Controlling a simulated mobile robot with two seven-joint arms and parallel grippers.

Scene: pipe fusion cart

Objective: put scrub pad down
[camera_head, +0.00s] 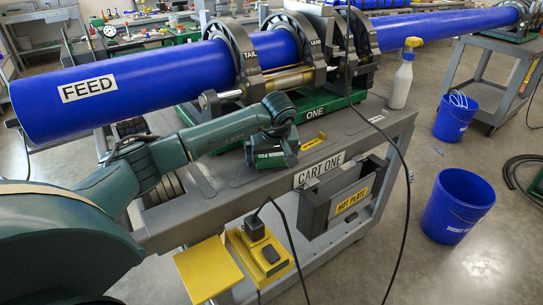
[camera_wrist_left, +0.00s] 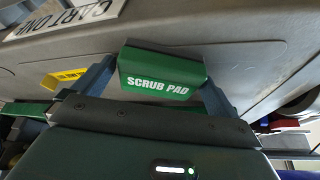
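The scrub pad (camera_wrist_left: 160,75) is a green block with white lettering, seen in the left wrist view between the two grey-blue fingers of my left gripper (camera_wrist_left: 158,88). The fingers meet its two sides, so the gripper looks shut on it. In the head view my left gripper (camera_head: 277,155) points down over the front of the grey cart top (camera_head: 235,177), above the CART ONE plate. The pad shows there only as a small green patch (camera_head: 266,159) with white marks. I cannot tell whether it touches the cart top. My right gripper is not in view.
A yellow piece (camera_head: 313,142) lies right of the gripper. Behind is the green-based fusion machine holding the blue pipe (camera_head: 140,84). A spray bottle (camera_head: 402,82) stands at the cart's right end. A black cable (camera_head: 398,165) crosses the cart edge. A hot plate holder (camera_head: 345,200) hangs in front.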

